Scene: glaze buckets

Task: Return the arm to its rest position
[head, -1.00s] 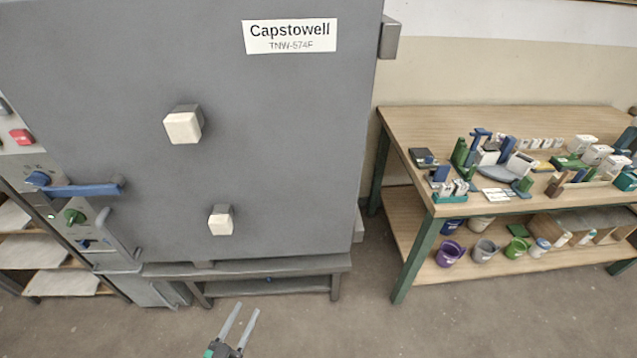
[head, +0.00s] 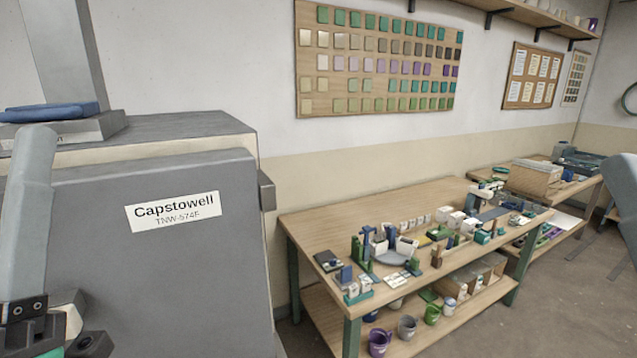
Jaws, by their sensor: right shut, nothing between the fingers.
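Most of the arm is out of the picture.
A wooden workbench (head: 310,225) with several small items stands right of the cabinet. Buckets, including a purple one (head: 379,342), stand on its lower shelf. A tile board (head: 380,60) hangs on the wall. Bare floor (head: 560,310) lies at the lower right.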

